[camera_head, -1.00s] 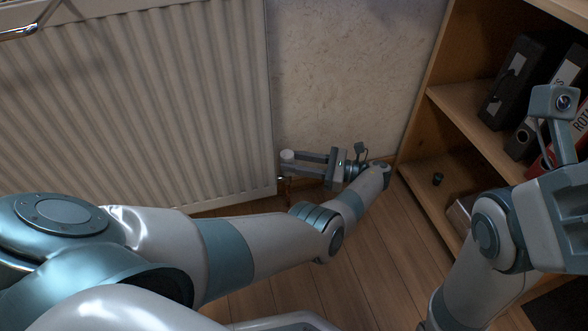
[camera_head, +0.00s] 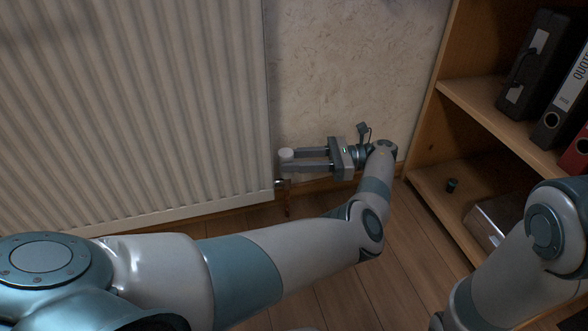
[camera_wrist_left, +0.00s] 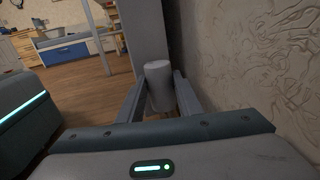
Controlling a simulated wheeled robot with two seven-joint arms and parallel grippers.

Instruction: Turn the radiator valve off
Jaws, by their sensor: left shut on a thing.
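The radiator (camera_head: 130,110) is a white ribbed panel on the wall at the left of the head view. Its valve has a white round knob (camera_head: 286,155) at the lower right corner, above a copper-coloured pipe (camera_head: 287,203). My left gripper (camera_head: 289,161) reaches in from the right with its fingers around the knob and is shut on it. In the left wrist view the knob (camera_wrist_left: 159,85) stands upright between the two fingers (camera_wrist_left: 160,95). My right arm shows at the right of the head view, but its gripper is out of frame.
A wooden shelf (camera_head: 470,100) with binders (camera_head: 528,65) stands at the right. A small dark cylinder (camera_head: 452,185) lies on its lower board. The textured wall (camera_head: 350,70) is close beside my left gripper. The wooden floor (camera_head: 340,290) below is clear.

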